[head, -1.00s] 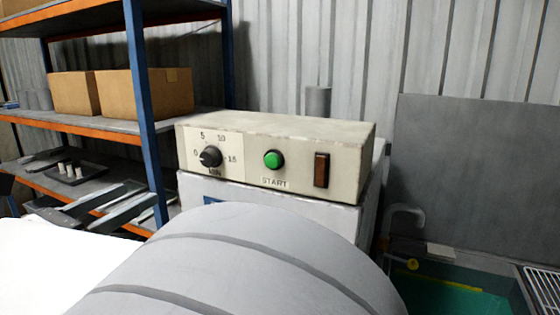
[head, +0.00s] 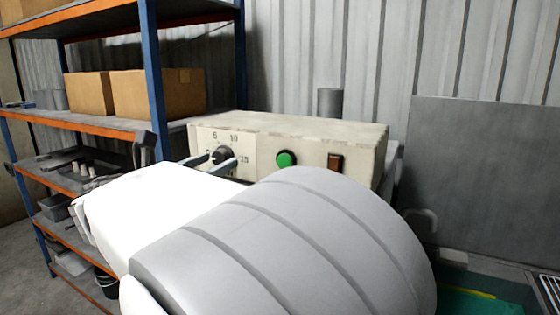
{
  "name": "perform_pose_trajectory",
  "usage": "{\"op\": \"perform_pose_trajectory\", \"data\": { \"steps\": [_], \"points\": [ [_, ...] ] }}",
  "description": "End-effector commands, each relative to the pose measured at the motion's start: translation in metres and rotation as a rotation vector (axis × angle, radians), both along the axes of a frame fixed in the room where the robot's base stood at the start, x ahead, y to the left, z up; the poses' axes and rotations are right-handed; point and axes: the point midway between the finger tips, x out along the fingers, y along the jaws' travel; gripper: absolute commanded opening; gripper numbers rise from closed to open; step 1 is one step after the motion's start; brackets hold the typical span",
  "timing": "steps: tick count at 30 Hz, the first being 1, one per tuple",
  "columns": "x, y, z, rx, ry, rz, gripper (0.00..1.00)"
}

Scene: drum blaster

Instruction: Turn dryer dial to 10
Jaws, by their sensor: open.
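The dryer's cream control box (head: 310,131) carries a black dial (head: 225,152) on a white scale plate. The marks 5 and 10 show above the dial and 15 to its right; which mark the dial points at is too small to tell. My gripper (head: 223,158) is open in front of the plate, one finger on the left of the dial and one at its lower right. The dial shows between the fingertips; I cannot tell whether they touch it. The lower part of the plate is hidden by my gripper and arm.
A green button (head: 286,159) and a brown rocker switch (head: 334,162) sit right of the dial. A blue and orange shelf (head: 152,80) with cardboard boxes (head: 158,94) stands at the left.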

Motion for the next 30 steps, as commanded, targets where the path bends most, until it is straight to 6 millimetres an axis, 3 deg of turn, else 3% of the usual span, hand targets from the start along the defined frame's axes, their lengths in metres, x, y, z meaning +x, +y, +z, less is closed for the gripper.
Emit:
{"op": "perform_pose_trajectory", "data": {
  "steps": [9,22,30],
  "points": [
    [0.0028,-0.0011,0.0,0.0,0.0,0.0,0.76],
    [0.0025,-0.001,0.0,0.0,0.0,0.0,0.0],
    [0.0025,-0.0011,-0.0006,0.016,-0.006,0.0,0.0]
  ]
}}
